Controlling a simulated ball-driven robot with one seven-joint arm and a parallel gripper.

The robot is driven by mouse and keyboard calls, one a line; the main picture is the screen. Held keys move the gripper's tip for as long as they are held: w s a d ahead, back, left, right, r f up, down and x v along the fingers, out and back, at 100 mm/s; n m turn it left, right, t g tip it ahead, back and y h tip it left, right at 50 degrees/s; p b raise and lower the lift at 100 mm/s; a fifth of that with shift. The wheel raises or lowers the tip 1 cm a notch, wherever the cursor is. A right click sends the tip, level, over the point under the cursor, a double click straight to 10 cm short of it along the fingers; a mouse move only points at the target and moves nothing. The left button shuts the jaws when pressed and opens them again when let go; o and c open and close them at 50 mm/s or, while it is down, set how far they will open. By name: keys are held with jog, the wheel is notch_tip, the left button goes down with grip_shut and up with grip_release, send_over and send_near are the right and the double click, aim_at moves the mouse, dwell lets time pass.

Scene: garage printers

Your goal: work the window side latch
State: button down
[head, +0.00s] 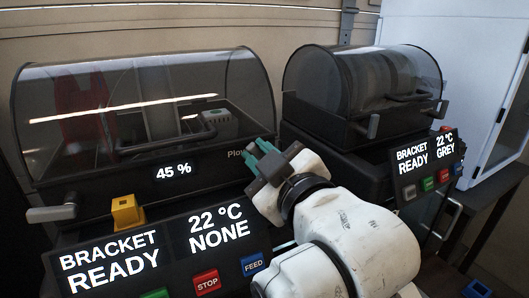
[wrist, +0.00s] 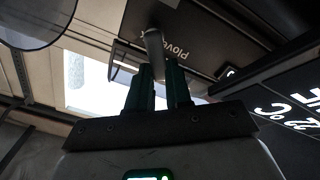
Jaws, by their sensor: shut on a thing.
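My gripper (head: 258,152) is at the right front corner of the left printer (head: 105,190), beside its curved clear lid (head: 150,85). Its green fingers are shut on a grey latch lever (wrist: 153,45), which shows at the fingertips in the wrist view; there my gripper (wrist: 161,72) covers the lower end of the lever. In the head view this latch is hidden by my gripper. A matching grey latch (head: 52,213) sticks out to the left at the printer's left front corner. The lid looks down. I cannot tell which side is the window side.
A second printer (head: 330,130) with a tinted lid stands close on the right, with grey latches (head: 373,125) on its front. Control panels (head: 165,250) with buttons and a yellow block (head: 127,211) are in front. A white cabinet (head: 450,60) stands at the back right.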

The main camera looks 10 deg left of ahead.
jog(key=c, duration=1)
grip_release()
jog(key=shift+c, duration=0.2)
